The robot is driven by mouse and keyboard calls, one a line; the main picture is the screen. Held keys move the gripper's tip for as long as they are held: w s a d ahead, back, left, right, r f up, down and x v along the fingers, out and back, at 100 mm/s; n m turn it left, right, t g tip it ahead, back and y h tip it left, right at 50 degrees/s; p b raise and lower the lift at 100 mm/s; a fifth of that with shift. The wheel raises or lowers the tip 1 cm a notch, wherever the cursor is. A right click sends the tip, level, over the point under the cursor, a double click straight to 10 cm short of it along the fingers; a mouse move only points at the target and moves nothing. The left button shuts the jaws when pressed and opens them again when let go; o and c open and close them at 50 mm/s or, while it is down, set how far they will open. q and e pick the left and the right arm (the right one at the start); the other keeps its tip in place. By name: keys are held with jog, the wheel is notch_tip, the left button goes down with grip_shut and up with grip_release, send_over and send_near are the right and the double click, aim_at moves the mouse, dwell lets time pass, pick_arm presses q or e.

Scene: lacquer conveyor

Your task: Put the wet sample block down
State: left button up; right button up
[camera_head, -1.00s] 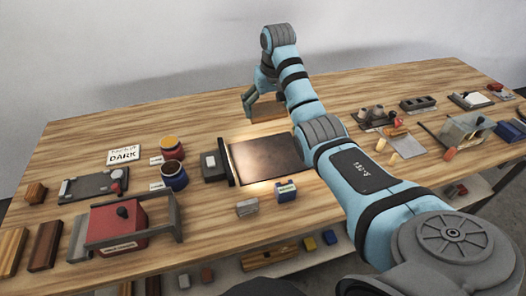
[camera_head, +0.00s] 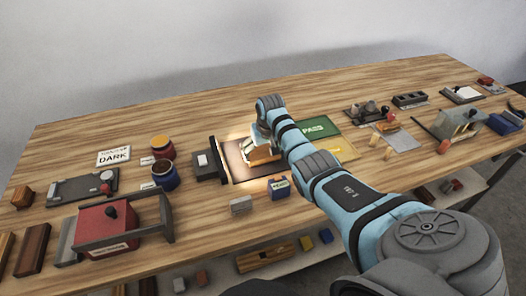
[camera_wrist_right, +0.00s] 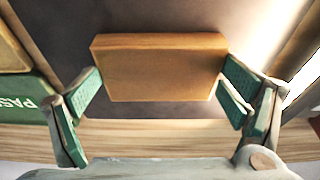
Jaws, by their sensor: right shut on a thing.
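The sample block (camera_head: 262,158) is orange-brown with a smooth top. My right gripper (camera_head: 258,147) is shut on it over the dark plate (camera_head: 240,174), under bright light. In the right wrist view, the block (camera_wrist_right: 160,68) sits level between the green-padded fingers of the gripper (camera_wrist_right: 160,95), with the dark plate (camera_wrist_right: 190,18) behind it. I cannot tell whether the block touches the plate. The arm and gripper hide part of the plate. My left gripper is not in view.
A black unit with an upright bar (camera_head: 208,166) stands at the plate's left edge. Paint jars (camera_head: 165,177), a blue box (camera_head: 279,189) and a grey block (camera_head: 241,204) stand near the plate.

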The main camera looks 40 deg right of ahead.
jog(key=o, duration=0.9)
jog(key=shift+o, duration=0.2)
jog(key=p+v, duration=0.3)
jog(key=v, duration=0.9)
